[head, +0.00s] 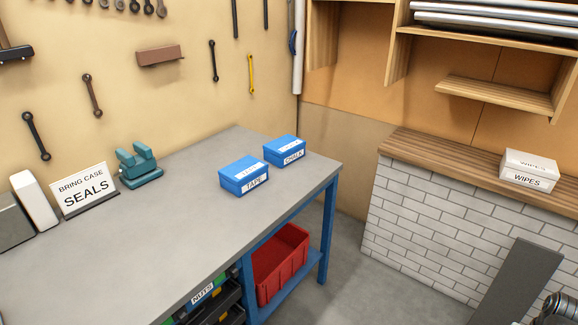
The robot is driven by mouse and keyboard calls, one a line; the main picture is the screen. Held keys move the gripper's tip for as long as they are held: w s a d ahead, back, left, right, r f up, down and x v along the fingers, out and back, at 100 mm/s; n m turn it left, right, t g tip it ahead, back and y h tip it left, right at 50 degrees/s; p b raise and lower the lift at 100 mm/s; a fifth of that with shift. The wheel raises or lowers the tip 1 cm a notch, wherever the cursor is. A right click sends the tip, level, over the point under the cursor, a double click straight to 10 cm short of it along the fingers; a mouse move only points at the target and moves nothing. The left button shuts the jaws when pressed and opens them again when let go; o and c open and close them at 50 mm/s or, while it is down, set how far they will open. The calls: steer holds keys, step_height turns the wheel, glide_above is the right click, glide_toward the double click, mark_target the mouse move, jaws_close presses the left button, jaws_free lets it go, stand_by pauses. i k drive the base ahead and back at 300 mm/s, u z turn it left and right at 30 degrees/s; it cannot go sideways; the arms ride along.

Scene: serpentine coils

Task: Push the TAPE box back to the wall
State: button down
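The TAPE box (244,177) is a small blue box with a white label on its top and front. It sits upright on the grey bench top (150,235), nearer the bench's front edge than the tool wall (140,90). Bare bench top lies between it and that wall. A similar blue CHALK box (285,150) stands just to its right and a little farther off, towards the bench's right end. A narrow gap seems to part the two boxes. I cannot make out my gripper's fingers in this view.
A teal vise-like tool (139,167), a SEALS sign (85,190) and a white block (34,201) stand along the wall. A red bin (281,262) is under the bench. A white WIPES box (528,171) sits on a wooden ledge (440,158) at right. Floor between is clear.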

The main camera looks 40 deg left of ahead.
mark_target(243, 176)
steer(key=i, duration=2)
steer(key=u, duration=4.6)
